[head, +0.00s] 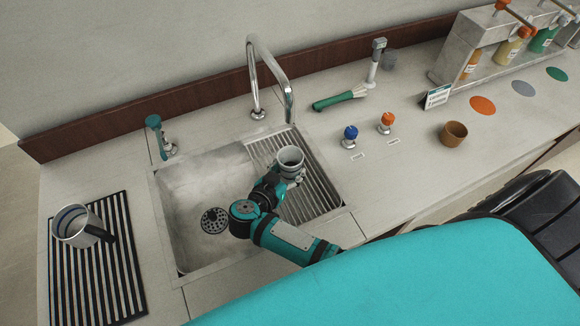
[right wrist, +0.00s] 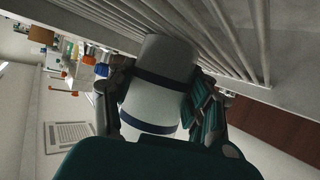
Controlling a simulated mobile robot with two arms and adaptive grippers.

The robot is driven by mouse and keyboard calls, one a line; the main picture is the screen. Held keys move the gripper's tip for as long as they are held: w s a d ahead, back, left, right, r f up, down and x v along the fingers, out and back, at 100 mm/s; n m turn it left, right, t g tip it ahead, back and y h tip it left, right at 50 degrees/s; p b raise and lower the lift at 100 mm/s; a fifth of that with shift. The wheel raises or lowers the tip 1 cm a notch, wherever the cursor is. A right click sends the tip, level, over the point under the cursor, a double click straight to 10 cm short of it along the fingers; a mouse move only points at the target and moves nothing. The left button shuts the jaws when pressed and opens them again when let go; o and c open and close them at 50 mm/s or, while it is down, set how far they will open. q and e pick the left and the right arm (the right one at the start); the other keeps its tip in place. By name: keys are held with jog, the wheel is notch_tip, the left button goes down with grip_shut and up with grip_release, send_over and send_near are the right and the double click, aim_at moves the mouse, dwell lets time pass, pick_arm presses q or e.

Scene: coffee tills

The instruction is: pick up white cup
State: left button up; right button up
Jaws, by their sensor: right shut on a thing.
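The white cup (head: 290,158) is over the ribbed drainer at the right side of the sink, with its open top showing. In the right wrist view the white cup (right wrist: 160,85) has dark bands and sits between the fingers. My right gripper (head: 292,174) is shut on the white cup. In the right wrist view, the fingers of my right gripper (right wrist: 158,100) are on both sides of it. I cannot tell whether the cup touches the drainer. My left gripper is not in view.
A white pitcher with a dark handle (head: 75,227) stands on the striped mat (head: 128,262) at left. The tall faucet (head: 252,72) rises behind the drainer. A green brush (head: 335,100), blue knob (head: 350,132), orange knob (head: 387,119) and brown cup (head: 453,134) are to the right.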

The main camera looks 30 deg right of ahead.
jog(key=shift+s, duration=0.1)
jog(key=c, duration=0.5)
jog(key=shift+o, duration=0.2)
